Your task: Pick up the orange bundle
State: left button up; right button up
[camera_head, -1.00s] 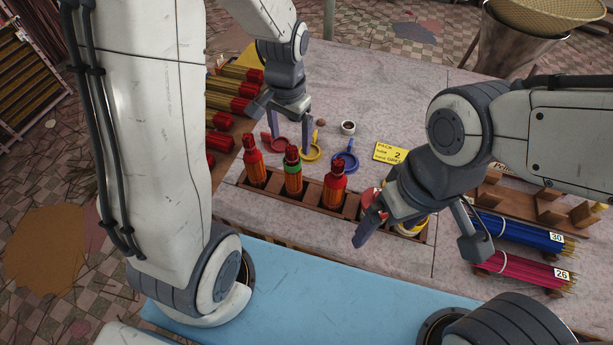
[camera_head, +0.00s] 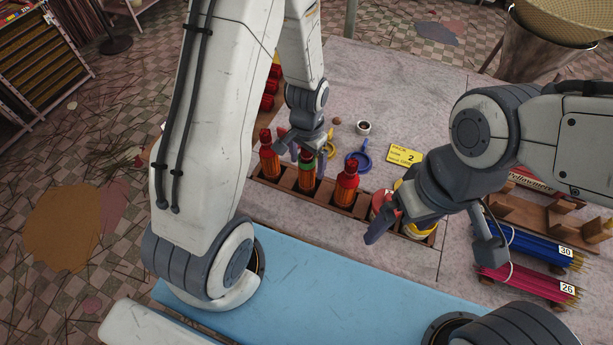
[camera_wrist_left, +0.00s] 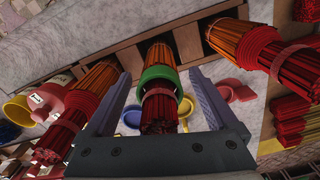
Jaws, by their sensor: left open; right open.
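Three upright bundles with red tops and orange lower parts stand in a wooden rack (camera_head: 283,182): a left red-banded bundle (camera_head: 269,157), a middle green-banded bundle (camera_head: 307,174) and a right red-banded bundle (camera_head: 346,186). All three have orange, so I cannot tell which one is meant. My left gripper (camera_head: 302,147) is open at the middle bundle's top. In the left wrist view, the green-banded bundle (camera_wrist_left: 158,82) stands between the left gripper's (camera_wrist_left: 161,92) two fingers, with gaps visible. My right gripper (camera_head: 432,236) is open and empty over the rack's right end.
A yellow card (camera_head: 404,154) reads "PACK" and "2". Blue bundles (camera_head: 535,247) and pink bundles (camera_head: 525,281) lie at the right.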

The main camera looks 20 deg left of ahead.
pick_arm(q)
grip_shut()
jog(key=shift+r, duration=0.15)
